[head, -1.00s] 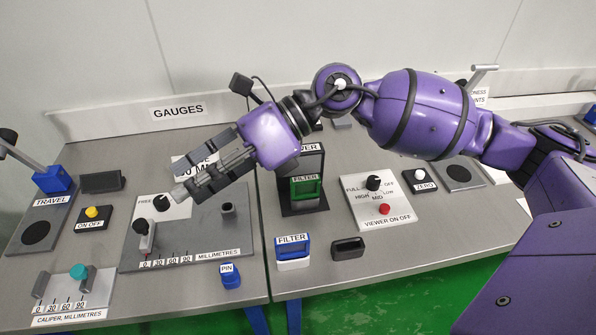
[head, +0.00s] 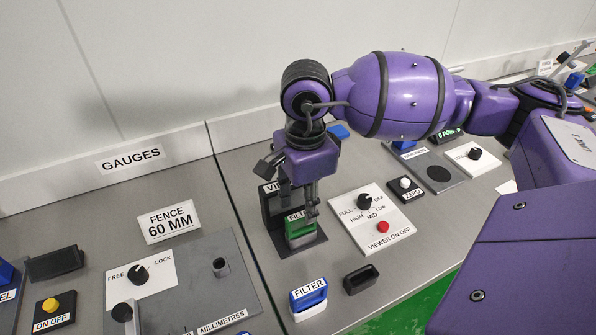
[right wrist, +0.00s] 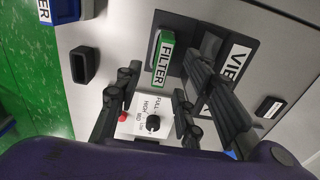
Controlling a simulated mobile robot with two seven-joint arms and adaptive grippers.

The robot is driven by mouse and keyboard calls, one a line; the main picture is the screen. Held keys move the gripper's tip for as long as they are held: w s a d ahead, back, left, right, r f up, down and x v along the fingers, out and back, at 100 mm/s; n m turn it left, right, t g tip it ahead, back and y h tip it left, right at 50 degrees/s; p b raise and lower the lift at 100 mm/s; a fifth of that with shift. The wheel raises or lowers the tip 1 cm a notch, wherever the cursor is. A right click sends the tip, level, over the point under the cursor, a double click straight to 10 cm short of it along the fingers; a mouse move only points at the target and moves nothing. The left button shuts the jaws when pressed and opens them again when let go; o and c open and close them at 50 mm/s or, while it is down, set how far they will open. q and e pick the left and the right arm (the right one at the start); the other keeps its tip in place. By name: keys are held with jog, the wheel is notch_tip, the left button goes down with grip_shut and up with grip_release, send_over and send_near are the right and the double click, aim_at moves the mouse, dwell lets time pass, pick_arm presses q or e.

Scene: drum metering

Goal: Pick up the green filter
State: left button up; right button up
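The green filter (head: 301,231), with a white label reading FILTER, stands upright in the black viewer stand (head: 309,247). In the right wrist view the green filter (right wrist: 162,62) shows in the gap between my fingers. My right gripper (head: 300,207) points down at the filter from just above, partly covering it and the viewer's sign in the head view. In the right wrist view the right gripper (right wrist: 160,88) has its fingers apart with nothing clamped between them. I cannot tell whether a finger touches the filter. My left gripper is not in view.
A blue filter (head: 308,297) and a black open-topped holder (head: 361,279) stand in front of the viewer. A knob panel (head: 373,221) lies to its right. A gauge plate (head: 213,287) and a FENCE 60 MM sign (head: 169,222) are to the left. The wall rises behind.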

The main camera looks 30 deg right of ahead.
aim_at(302, 215)
jog(key=f, duration=0.4)
jog(key=shift+a+f+p, duration=0.2)
jog(key=shift+f+p, duration=0.15)
jog(key=shift+f, duration=0.05)
jog(key=shift+w+f, duration=0.1)
jog(key=shift+f, duration=0.1)
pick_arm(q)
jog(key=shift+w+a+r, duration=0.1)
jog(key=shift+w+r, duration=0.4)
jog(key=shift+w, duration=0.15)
pick_arm(e)
grip_shut()
